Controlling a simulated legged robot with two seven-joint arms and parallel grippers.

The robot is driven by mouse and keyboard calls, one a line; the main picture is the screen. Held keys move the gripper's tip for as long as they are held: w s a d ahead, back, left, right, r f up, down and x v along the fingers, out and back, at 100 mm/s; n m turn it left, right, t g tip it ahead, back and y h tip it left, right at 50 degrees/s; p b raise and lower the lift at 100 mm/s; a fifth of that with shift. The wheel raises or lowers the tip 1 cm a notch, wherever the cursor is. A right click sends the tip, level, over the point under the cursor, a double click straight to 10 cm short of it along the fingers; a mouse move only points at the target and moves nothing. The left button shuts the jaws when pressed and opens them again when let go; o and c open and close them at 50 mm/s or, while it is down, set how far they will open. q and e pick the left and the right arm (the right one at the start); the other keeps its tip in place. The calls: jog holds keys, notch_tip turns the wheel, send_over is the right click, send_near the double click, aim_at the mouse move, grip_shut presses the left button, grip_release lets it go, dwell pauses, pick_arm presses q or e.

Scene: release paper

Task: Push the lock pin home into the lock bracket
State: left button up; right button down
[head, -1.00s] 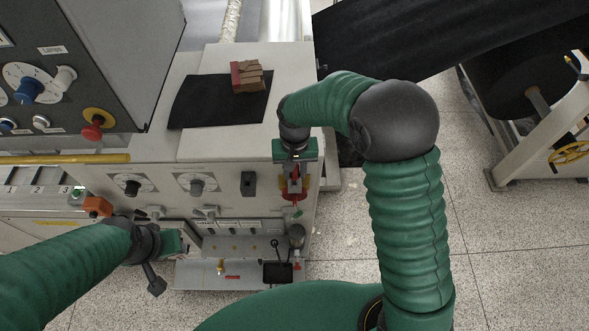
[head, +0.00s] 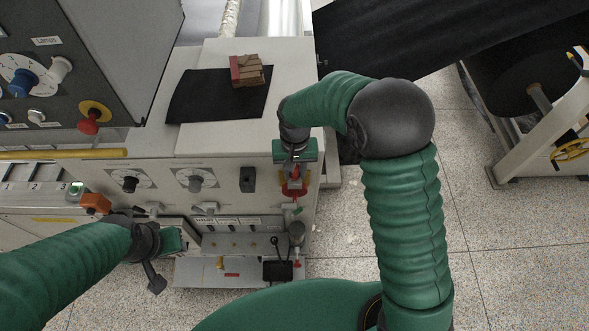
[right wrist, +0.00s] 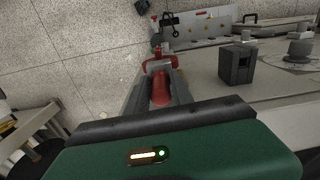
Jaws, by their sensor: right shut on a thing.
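My right gripper (head: 295,178) points down at the front right corner of the machine. It is shut on a red part, which I take to be the lock pin (right wrist: 160,88); it shows between the two dark fingers in the right wrist view. Just beyond its end is a pale metal clasp-like piece with red behind it, probably the lock bracket (right wrist: 159,64). The pin seems to touch or enter it, but how deep I cannot tell. In the head view the gripper mostly hides both. My left gripper (head: 176,240) is at the lower left, its jaws unclear.
The machine front has dials (head: 196,181), a black switch block (head: 248,179) and a low shelf (head: 205,270) with small parts. A brown block bundle (head: 246,71) lies on a black sheet (head: 190,100) on top.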

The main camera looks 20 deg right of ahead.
jog(key=shift+f+b, duration=0.4)
jog(key=shift+f, duration=0.3)
jog(key=c, duration=1)
grip_release()
jog(key=shift+r, duration=0.1)
jog(key=shift+c, duration=0.2)
jog(key=shift+r, duration=0.3)
notch_tip(320, 180, up, 16)
jog(key=b, duration=0.3)
jog(key=shift+b, duration=0.3)
